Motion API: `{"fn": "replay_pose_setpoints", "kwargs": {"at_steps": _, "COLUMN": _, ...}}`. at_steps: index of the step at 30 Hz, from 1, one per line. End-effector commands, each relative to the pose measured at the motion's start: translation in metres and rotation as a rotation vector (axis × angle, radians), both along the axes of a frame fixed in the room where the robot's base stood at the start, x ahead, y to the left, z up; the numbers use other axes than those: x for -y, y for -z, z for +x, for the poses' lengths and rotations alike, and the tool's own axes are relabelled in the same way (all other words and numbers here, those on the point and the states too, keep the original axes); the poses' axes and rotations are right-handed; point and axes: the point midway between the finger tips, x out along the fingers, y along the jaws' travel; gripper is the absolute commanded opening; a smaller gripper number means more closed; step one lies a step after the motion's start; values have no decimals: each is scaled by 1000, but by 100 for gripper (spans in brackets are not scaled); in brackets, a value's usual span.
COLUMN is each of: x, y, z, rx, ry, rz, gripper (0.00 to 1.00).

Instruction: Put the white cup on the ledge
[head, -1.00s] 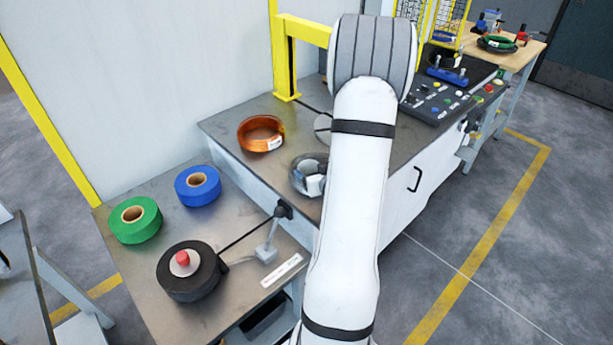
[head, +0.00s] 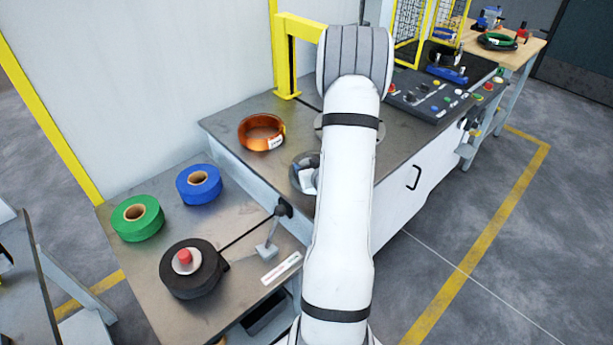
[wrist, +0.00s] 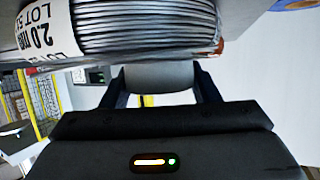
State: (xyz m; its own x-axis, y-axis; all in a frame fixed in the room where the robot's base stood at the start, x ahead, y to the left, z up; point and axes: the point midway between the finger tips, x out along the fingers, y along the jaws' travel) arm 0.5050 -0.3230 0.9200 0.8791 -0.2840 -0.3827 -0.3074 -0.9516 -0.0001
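My gripper (wrist: 160,92) shows in the wrist view with its two dark fingers apart. A pale, smooth, rounded body, which I take for the white cup (wrist: 159,76), fills the gap between the fingertips and looks gripped. It is in shade and its upper part in the picture is hidden behind a wire coil. In the head view my arm hides most of the gripper and I cannot make out the cup. Which surface is the ledge is not clear from these frames.
A grey wire coil (wrist: 150,28) with a white label is very close to my gripper. A copper coil (head: 261,132) lies on the grey bench (head: 228,122). Green (head: 137,218), blue (head: 198,184) and black (head: 193,270) tape rolls stand on the lower table. A yellow frame (head: 284,60) rises behind.

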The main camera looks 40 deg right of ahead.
Motion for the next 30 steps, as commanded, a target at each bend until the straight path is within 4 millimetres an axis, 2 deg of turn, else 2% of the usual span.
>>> {"fn": "replay_pose_setpoints", "kwargs": {"at_steps": 1, "x": 0, "y": 0, "z": 0, "rx": 0, "ry": 0, "rz": 0, "gripper": 48}}
{"fn": "replay_pose_setpoints", "kwargs": {"at_steps": 8, "x": 0, "y": 0, "z": 0, "rx": 0, "ry": 1, "rz": 0, "gripper": 30}}
{"fn": "replay_pose_setpoints", "kwargs": {"at_steps": 15, "x": 1, "y": -1, "z": 0, "rx": 1, "ry": 1, "rz": -1, "gripper": 29}}
{"fn": "replay_pose_setpoints", "kwargs": {"at_steps": 20, "x": 1, "y": -10, "z": 0, "rx": 2, "ry": 1, "rz": -2, "gripper": 29}}
{"fn": "replay_pose_setpoints", "kwargs": {"at_steps": 30, "x": 1, "y": -53, "z": 0, "rx": 3, "ry": 1, "rz": -5, "gripper": 29}}
